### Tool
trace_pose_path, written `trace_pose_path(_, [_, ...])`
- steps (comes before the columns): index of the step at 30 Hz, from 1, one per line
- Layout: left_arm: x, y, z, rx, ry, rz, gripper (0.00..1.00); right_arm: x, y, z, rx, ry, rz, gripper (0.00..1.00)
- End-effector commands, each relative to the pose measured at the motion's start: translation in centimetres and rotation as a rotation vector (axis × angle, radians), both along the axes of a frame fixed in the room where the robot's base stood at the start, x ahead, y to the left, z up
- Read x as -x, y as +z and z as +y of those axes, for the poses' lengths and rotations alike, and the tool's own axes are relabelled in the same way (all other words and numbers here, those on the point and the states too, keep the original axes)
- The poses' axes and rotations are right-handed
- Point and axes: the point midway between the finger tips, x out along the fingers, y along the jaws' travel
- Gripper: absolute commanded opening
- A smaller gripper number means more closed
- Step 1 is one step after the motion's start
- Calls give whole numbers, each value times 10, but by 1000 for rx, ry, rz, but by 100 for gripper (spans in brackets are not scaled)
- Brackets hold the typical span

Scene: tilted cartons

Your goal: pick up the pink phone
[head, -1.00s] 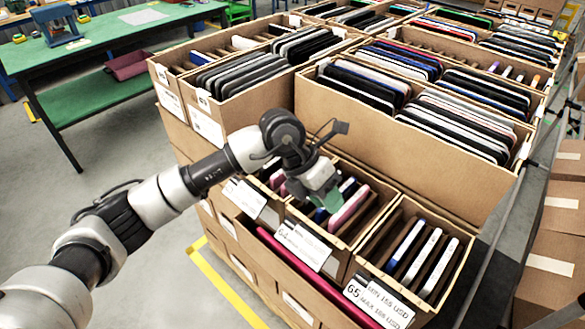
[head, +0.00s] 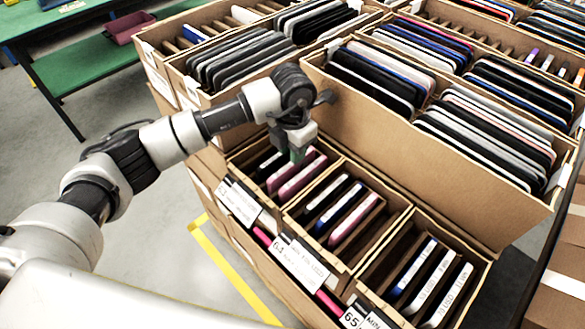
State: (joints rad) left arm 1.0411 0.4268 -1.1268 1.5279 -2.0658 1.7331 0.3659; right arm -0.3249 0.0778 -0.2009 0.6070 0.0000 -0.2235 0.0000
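Pink phones stand on edge in the front cartons. Two are in the left front carton (head: 236,168): one pink phone (head: 282,174) and a second pink phone (head: 303,178) beside it. Another pink phone (head: 354,221) is in the middle front carton (head: 300,222), beside dark and blue phones. My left gripper (head: 297,156) points down over the left front carton, with its greenish fingertips at the upper ends of the two pink phones there. Whether it touches them or is open is unclear; the fingers overlap in view. My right gripper is out of view.
A right front carton (head: 480,264) holds several white-edged phones. Taller cartons full of phones rise behind, their tall front wall (head: 400,140) close to my gripper. A green table (head: 80,70) stands at the upper left. Grey floor lies left of the cartons.

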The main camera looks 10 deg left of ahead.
Motion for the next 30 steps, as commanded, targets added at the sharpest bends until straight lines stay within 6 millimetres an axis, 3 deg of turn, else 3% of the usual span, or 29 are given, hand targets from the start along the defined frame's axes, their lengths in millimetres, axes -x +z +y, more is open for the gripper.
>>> trace_pose_path(9, [1, -45, 0, -1, 1, 4, 29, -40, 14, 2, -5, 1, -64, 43])
trace_pose_path(18, [1, -52, 0, 0, -1, 1, 29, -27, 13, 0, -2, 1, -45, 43])
trace_pose_path(19, [1, -52, 0, 0, -1, 1, 27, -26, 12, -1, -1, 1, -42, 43])
trace_pose_path(24, [1, -52, 0, 0, -1, 1, 1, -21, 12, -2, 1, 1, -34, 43])
trace_pose_path(30, [0, -51, 0, 1, 0, 1, 0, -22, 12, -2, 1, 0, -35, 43])
